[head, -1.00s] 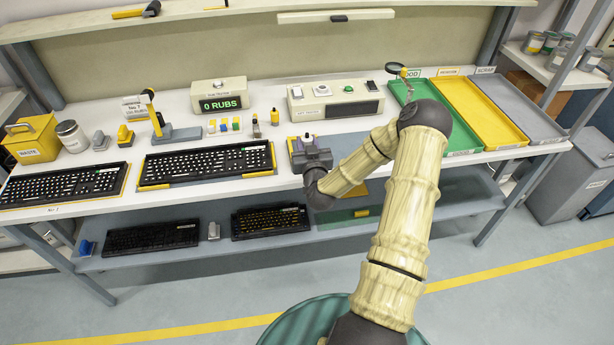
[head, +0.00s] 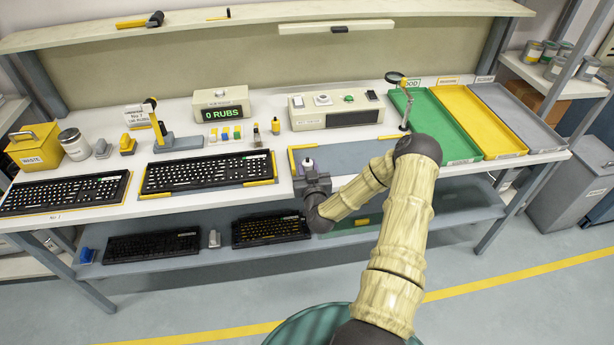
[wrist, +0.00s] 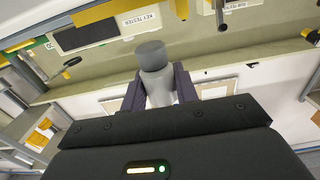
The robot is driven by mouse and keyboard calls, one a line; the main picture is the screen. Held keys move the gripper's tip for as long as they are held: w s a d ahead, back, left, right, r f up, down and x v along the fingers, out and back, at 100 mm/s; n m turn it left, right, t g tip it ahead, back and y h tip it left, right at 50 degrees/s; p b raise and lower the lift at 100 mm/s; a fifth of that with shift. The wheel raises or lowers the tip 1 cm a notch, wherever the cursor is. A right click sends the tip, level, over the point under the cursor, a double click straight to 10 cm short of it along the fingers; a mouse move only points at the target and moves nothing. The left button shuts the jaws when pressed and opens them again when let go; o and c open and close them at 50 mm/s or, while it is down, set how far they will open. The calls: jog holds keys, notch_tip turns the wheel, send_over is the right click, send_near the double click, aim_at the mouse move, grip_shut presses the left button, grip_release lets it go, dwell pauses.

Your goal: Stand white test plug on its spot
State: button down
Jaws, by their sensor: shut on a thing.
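My gripper (head: 311,176) is shut on the white test plug (head: 308,163), which sticks up from between the fingers in the head view. In the wrist view the plug (wrist: 153,62) shows as a pale grey rounded body with a cylindrical top, between the two dark fingers (wrist: 159,92). The gripper is at the front left part of the blue-grey mat (head: 352,153) with yellow corners. I cannot tell whether the plug touches anything below. I cannot make out a marked spot for the plug.
The key tester box (head: 336,112) stands behind the mat. A keyboard (head: 208,172) lies left of it, with small coloured blocks behind. A magnifier on a stand (head: 404,108) and green (head: 432,125), yellow and grey trays are to the right. The mat's middle is clear.

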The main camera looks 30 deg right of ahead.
jog(key=shift+d+f, duration=0.1)
jog(key=shift+f+p, duration=0.3)
jog(key=shift+f, duration=1.7)
jog(key=shift+f, duration=0.1)
jog(key=c, duration=1.1)
grip_release()
jog(key=shift+o, duration=0.2)
jog(key=b+v, duration=0.2)
jog(key=v, duration=1)
jog(key=shift+r, duration=0.2)
